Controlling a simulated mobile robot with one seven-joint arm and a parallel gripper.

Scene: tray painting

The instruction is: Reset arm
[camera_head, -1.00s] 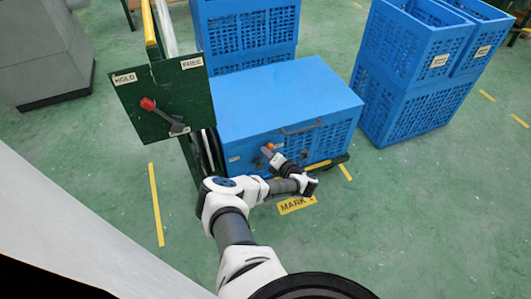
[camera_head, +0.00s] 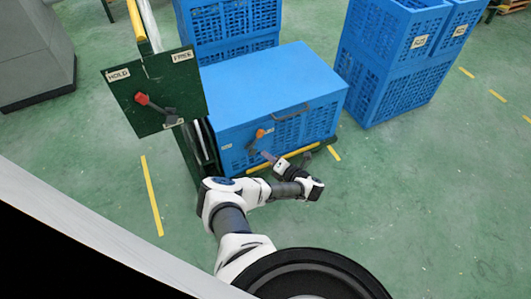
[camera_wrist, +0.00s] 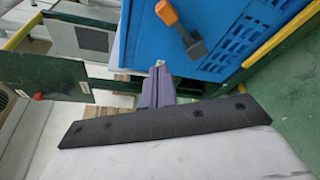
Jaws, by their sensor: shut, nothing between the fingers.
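My arm (camera_head: 232,230) reaches forward from the bottom of the head view, bent at the elbow. My gripper (camera_head: 267,156) is low in front of the lidded blue box (camera_head: 270,85). In the wrist view the purple fingers of my gripper (camera_wrist: 159,66) are together with nothing between them. An orange-handled lever (camera_head: 260,133) is on the box's front face. It also shows in the wrist view (camera_wrist: 167,13), above and right of the fingertips, with a visible gap.
A green panel (camera_head: 152,120) labelled HOLD and FREE carries a red-knobbed lever (camera_head: 142,99), left of the box. Blue crates (camera_head: 395,60) stand at the right, and more blue crates (camera_head: 235,20) behind. Green floor (camera_head: 430,210) is open at the right.

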